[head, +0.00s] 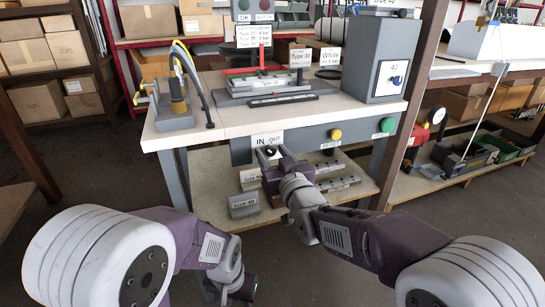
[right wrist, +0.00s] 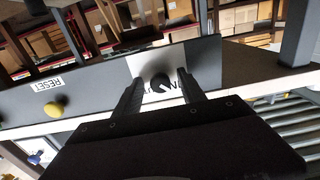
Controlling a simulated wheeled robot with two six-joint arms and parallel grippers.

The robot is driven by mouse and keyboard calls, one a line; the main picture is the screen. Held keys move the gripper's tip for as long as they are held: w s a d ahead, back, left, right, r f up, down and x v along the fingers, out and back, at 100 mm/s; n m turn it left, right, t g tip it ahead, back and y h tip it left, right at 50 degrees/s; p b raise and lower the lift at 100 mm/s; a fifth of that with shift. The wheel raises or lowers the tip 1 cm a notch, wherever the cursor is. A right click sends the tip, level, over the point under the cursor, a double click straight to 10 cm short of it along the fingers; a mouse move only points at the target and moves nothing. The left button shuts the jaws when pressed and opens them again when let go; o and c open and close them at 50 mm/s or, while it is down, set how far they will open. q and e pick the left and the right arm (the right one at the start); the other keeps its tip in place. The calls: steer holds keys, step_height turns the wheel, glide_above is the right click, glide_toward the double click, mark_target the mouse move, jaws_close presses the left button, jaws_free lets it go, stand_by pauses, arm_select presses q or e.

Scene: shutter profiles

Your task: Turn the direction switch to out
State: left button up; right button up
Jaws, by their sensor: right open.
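The direction switch is a dark round knob (right wrist: 160,82) on a white plate labelled IN and OUT (head: 266,139), on the front panel of the workbench. In the right wrist view the plate is partly hidden by my fingers. My right gripper (head: 271,154) is open at the switch. In the right wrist view its two fingers (right wrist: 158,78) stand on either side of the knob, with gaps showing. I cannot tell which way the knob points. My left gripper (head: 231,290) hangs low at the bottom of the head view, away from the bench; its jaws are unclear.
A yellow RESET button (head: 335,134) and a green button (head: 387,125) sit right of the switch on the panel (head: 308,137). A grey box with a rotary switch (head: 393,78) stands on the bench. A lower shelf holds several labelled profiles (head: 243,205).

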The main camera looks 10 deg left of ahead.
jaws_close()
steer(key=shift+m, duration=0.4)
steer(key=m+b, duration=0.1)
steer(key=m, duration=0.7)
steer(key=shift+m+b, duration=0.3)
steer(key=shift+b, duration=0.1)
steer(key=m+b, duration=0.1)
steer(key=m, duration=0.3)
steer(key=shift+m+b, duration=0.8)
steer(key=shift+m, duration=1.6)
